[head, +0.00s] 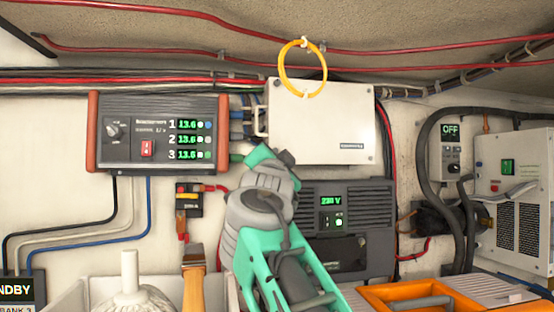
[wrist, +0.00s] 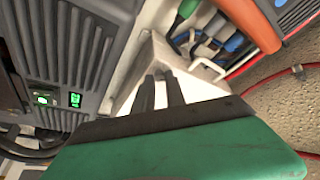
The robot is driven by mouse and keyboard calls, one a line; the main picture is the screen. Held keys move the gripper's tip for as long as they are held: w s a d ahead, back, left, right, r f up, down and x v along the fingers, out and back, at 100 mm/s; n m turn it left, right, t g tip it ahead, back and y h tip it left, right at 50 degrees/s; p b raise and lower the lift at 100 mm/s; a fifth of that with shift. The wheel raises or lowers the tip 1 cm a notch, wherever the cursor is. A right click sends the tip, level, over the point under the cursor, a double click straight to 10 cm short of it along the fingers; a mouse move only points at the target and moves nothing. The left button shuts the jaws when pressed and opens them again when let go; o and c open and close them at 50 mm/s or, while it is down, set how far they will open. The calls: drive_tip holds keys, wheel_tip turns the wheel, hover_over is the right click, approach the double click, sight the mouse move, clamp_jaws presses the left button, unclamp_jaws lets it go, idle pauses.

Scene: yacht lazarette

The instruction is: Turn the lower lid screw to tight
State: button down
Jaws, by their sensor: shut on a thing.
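The white junction box (head: 322,122) hangs on the wall in the middle of the head view, its lid facing me. A small dark spot near its upper left corner may be the upper lid screw (head: 277,83). My gripper (head: 262,152) is at the box's lower left corner, and its hand hides that corner. In the wrist view the two dark fingers (wrist: 160,80) stand close together against the pale box (wrist: 193,68). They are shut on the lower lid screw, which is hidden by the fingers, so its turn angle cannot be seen.
A yellow ring (head: 302,68) hangs in front of the box's top edge. A three-row display unit (head: 150,133) is to the left. A dark grey inverter (head: 350,225) is below the box. Cables run close beside the box's left side. An orange crate (head: 420,297) is at lower right.

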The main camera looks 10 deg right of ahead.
drive_tip(key=c, duration=1.4)
unclamp_jaws()
drive_tip(key=shift+o, duration=0.2)
drive_tip(key=b+v, duration=0.3)
drive_tip(key=v, duration=0.4)
drive_tip(key=shift+s+f, duration=0.15)
drive_tip(key=shift+s, duration=0.15)
drive_tip(key=shift+a, duration=0.15)
